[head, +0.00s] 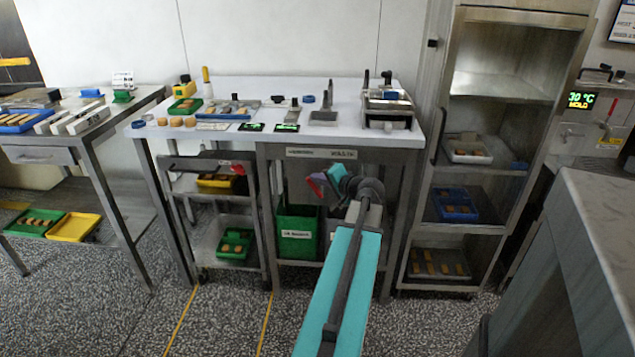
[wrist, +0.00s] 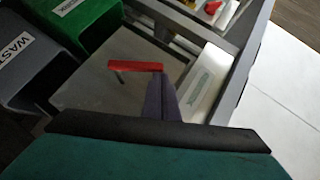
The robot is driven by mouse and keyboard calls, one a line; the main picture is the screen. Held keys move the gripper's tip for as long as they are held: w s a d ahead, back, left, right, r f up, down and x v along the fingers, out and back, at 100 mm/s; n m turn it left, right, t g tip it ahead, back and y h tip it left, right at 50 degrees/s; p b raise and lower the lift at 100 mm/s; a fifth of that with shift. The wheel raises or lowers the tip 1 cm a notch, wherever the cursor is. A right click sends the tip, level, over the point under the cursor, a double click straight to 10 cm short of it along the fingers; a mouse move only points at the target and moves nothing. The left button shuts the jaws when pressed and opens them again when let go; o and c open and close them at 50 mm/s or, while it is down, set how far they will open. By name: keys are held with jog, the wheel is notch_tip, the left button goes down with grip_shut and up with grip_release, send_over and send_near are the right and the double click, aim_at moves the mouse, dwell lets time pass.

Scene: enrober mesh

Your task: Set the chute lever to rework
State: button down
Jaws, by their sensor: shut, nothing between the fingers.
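The chute lever shows in the wrist view as a red bar (wrist: 135,66) lying crosswise just beyond my fingertips. In the head view a pinkish-red piece (head: 316,186), seemingly the lever, is under the table front beside my gripper (head: 328,190). In the wrist view my gripper (wrist: 158,82) is shut and empty, its tips close to the bar's right end. I cannot tell whether they touch. The lever's pivot and set position are not clear. A green bin (head: 297,240) stands below; in the wrist view the green bin (wrist: 85,20) is beside a grey bin marked WASTE (wrist: 25,65).
A pale plate with a green label (wrist: 205,85) lies right of my fingers. The worktable (head: 240,88) above holds trays and tools. A rack cart (head: 215,205) stands to the left and a tall shelf unit (head: 460,170) to the right. The speckled floor in front is clear.

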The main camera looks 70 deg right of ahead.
jog(key=d+r+p+v, duration=0.1)
jog(key=d+v, duration=0.1)
jog(key=v, duration=1)
jog(key=shift+s+r, duration=0.4)
jog(key=shift+s, duration=0.2)
